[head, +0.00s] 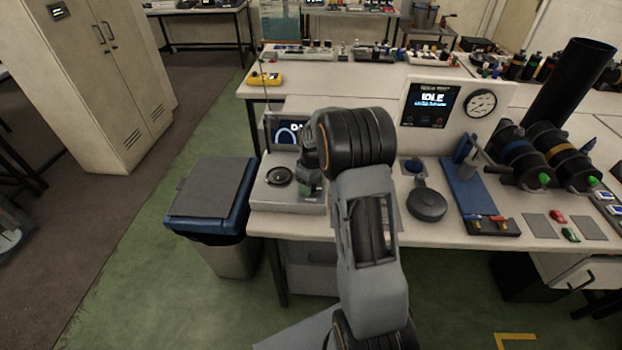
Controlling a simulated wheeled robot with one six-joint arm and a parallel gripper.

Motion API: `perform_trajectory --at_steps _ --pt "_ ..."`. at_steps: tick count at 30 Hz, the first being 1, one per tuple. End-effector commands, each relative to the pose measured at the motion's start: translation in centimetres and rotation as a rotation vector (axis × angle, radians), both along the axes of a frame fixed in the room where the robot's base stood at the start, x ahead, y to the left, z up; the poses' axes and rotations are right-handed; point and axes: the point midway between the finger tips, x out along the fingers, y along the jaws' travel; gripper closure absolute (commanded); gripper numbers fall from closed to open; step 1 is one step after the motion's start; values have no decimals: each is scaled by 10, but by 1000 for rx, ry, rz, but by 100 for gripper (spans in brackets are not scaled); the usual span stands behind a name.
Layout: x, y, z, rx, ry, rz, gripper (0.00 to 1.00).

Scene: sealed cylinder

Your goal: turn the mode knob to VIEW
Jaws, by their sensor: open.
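My gripper (309,188) is in the head view, just left of my dark wrist joint. It points down over the right part of a pale bench instrument (262,196) with a small screen (284,130) at its back. The fingertips are small and partly hidden by my arm; the jaws are open. A round black dial-like part (280,176) sits on the instrument's top, to the left of the gripper and apart from it. I cannot tell whether this is the mode knob; no VIEW label can be read. The area under my wrist is hidden.
A blue-rimmed bin (245,205) stands left of the bench. A white panel (404,107) with an IDLE screen (429,104) and gauge (480,103) stands right of my arm. Near it are a dark round pad (426,204), a blue plate (466,190) and black cylinders (520,155).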

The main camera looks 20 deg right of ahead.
Motion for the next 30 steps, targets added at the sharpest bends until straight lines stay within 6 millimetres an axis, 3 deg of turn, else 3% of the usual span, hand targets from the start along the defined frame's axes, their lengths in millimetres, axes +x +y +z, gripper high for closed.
perform_trajectory --at_steps 5,15,21,30 --pt "1 0 19 -1 -5 0 43" --pt "1 0 88 -1 -6 0 43" --pt "1 0 118 -1 -5 0 43" --pt "1 0 137 0 -2 1 43"
